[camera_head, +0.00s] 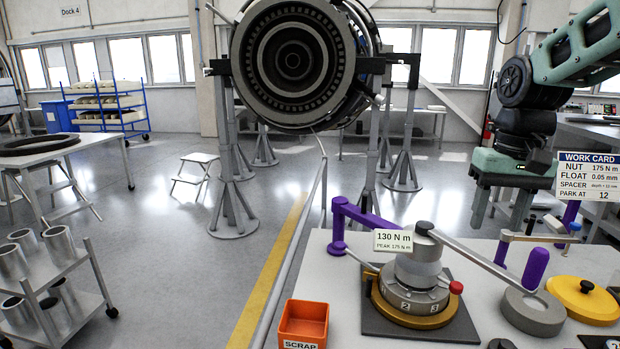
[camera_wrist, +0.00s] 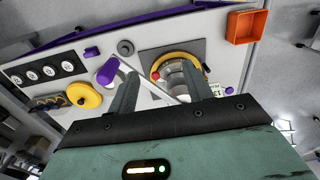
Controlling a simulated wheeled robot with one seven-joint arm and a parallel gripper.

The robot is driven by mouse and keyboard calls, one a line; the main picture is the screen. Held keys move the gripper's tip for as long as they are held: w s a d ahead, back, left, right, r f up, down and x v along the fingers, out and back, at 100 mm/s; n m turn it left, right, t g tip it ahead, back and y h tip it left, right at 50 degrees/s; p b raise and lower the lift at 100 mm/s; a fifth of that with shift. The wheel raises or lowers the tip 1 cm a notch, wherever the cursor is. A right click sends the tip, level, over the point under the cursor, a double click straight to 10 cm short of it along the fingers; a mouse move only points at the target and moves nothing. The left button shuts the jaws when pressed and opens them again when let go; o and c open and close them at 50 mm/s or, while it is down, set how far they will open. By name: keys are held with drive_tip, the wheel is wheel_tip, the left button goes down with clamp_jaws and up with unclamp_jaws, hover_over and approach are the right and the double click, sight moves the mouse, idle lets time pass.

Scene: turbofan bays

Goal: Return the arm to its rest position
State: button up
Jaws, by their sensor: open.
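My arm comes in from the right in the head view, with green and dark links. My gripper (camera_head: 499,214) points down above the back of the workbench, clear of the things on it. In the wrist view my gripper (camera_wrist: 162,84) shows two dark fingers set well apart, with nothing between them. The grey fixture (camera_head: 418,285) with a gold base ring stands on a dark plate on the bench. A long grey bar with a purple grip (camera_head: 535,268) reaches right from its top. The fixture also shows beyond the fingers in the wrist view (camera_wrist: 178,73).
The white bench (camera_head: 340,285) carries an orange scrap bin (camera_head: 303,322), a yellow lidded disc (camera_head: 583,300), a grey ring (camera_head: 533,312) and a purple arm (camera_head: 365,217). A work card (camera_head: 583,176) stands right of my gripper. A turbofan (camera_head: 293,62) hangs on stands behind.

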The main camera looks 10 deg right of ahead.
drive_tip(key=s+a+f+n+b, duration=0.1)
drive_tip(key=s+a+f+n, duration=0.3)
drive_tip(key=a, duration=0.4)
drive_tip(key=s+a+f+n+b, duration=0.1)
drive_tip(key=s+a+f+n, duration=0.1)
drive_tip(key=s+a+f, duration=0.45)
drive_tip(key=s+a+f+n+b, duration=0.1)
drive_tip(key=s+a+f+n, duration=0.3)
drive_tip(key=s+a, duration=0.4)
drive_tip(key=shift+s+f+n+b, duration=0.3)
drive_tip(key=shift+s+f+b, duration=0.1)
drive_tip(key=shift+s+f, duration=0.2)
drive_tip(key=shift+w, duration=0.1)
